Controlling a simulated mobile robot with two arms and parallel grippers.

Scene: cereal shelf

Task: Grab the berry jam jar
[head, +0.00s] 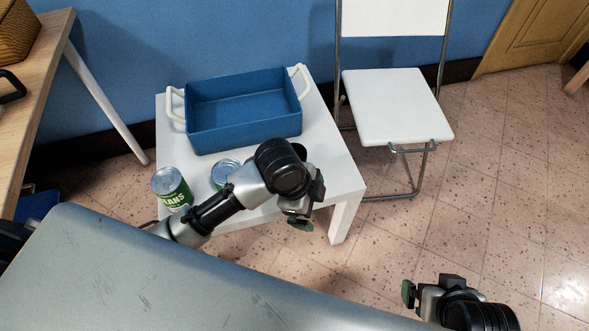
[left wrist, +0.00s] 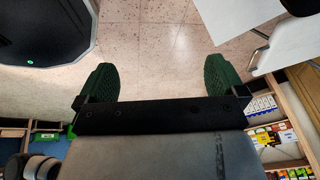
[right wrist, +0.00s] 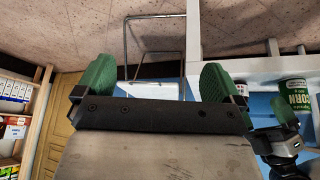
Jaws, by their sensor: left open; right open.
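I cannot make out a berry jam jar in any view. My left gripper (head: 303,215) is in front of the white table in the head view, its arm crossing the table's near edge. In the left wrist view its green fingers (left wrist: 160,82) are spread with nothing between them. My right gripper (head: 422,292) is low at the right of the head view, above the tiled floor. In the right wrist view its green fingers (right wrist: 157,80) are apart and empty.
A blue crate (head: 245,138) with white handles and green-labelled cans (head: 172,188) stand on the white table (head: 335,165). A white folding chair (head: 396,108) is right of it. A wooden table (head: 35,85) is at left. Stocked shelves (left wrist: 285,145) show in the left wrist view.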

